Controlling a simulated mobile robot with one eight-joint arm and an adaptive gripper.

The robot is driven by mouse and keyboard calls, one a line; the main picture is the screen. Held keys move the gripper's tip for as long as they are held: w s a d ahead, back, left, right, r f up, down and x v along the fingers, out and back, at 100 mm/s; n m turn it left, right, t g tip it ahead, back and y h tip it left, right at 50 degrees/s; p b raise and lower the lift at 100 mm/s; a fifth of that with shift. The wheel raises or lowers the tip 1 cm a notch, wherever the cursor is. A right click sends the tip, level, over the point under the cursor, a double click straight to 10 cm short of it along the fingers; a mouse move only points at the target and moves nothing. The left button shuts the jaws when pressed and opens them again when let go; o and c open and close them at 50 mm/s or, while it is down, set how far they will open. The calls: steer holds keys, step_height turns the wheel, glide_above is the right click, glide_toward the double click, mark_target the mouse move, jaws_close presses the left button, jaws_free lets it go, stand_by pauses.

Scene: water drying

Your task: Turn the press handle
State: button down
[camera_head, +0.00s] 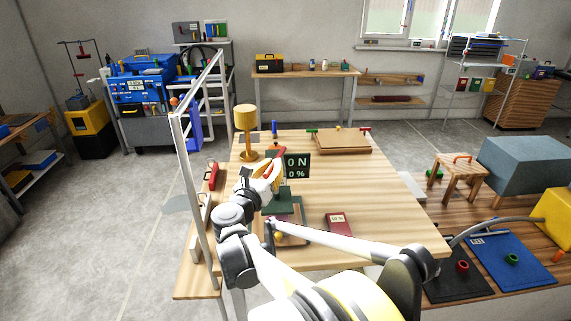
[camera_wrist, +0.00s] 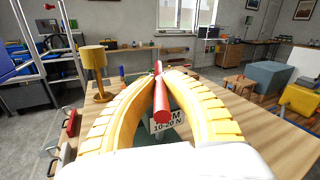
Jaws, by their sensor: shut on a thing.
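The press handle is a red bar (camera_wrist: 161,98) in the wrist view. It rises between my gripper's (camera_wrist: 160,78) two yellow curved fingers, which close on it near their tips. In the head view my gripper (camera_head: 268,174) is above the green press (camera_head: 284,201), and a bit of red shows at its fingers. The press's lower body is partly hidden by my arm. A dark sign (camera_head: 297,164) with white text stands just behind the gripper. In the wrist view a pale label reading "10-20 N" (camera_wrist: 167,123) is partly hidden behind the handle.
A yellow lamp-like thing (camera_head: 246,130) stands at the table's back left. A wooden board (camera_head: 342,140) lies at the back right and a dark red box (camera_head: 338,222) at the front. A pale upright frame (camera_head: 184,165) edges the left side. The table's right part is clear.

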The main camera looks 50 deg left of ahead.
steer(key=shift+s+a+r+m+t+h, duration=0.1)
steer(key=shift+a+m+t+h, duration=0.1)
steer(key=shift+m+t+h, duration=0.6)
steer(key=shift+s+a+m+t+h, duration=0.1)
steer(key=shift+a+m+t+h, duration=0.15)
steer(key=shift+m+h, duration=0.95)
steer(key=shift+h+p, duration=0.3)
steer(key=shift+h, duration=0.3)
steer(key=c, duration=1.4)
jaws_free()
steer(key=shift+w, duration=0.1)
steer(key=shift+d, duration=0.1)
steer(key=v, duration=1.2)
